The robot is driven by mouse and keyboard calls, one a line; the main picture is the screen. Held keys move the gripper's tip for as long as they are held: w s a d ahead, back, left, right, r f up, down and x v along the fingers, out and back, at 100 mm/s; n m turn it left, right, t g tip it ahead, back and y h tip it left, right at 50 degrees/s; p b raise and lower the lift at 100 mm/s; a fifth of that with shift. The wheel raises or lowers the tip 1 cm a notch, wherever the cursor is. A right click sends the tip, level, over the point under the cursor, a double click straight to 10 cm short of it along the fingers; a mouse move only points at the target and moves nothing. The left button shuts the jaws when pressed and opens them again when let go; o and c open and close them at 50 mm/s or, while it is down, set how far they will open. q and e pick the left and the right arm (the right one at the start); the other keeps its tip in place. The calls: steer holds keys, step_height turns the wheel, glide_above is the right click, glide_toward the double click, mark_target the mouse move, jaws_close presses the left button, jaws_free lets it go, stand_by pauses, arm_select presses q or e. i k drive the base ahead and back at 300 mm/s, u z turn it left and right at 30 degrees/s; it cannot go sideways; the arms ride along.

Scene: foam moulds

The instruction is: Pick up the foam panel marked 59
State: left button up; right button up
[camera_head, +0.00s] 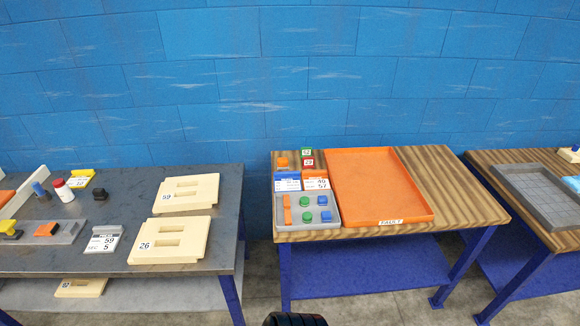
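The cream foam panel marked 59 (206,191) lies flat near the right end of the dark-topped table on the left. It has two slots, and its number is at its left side. A similar cream panel marked 26 (196,236) lies just in front of it, nearer to me; I cannot tell whether the two touch. A white card (103,240) left of the panels also reads 59, with a 5 below.
The dark table (128,196) also holds a grey tray (67,232), a red-capped white bottle (64,189) and small parts. Another cream panel (80,288) lies on its lower shelf. Across a floor gap, a wooden table holds an orange tray (375,185) marked FAULT.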

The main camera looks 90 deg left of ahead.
mark_target(201, 191)
steer(key=u, duration=4.15)
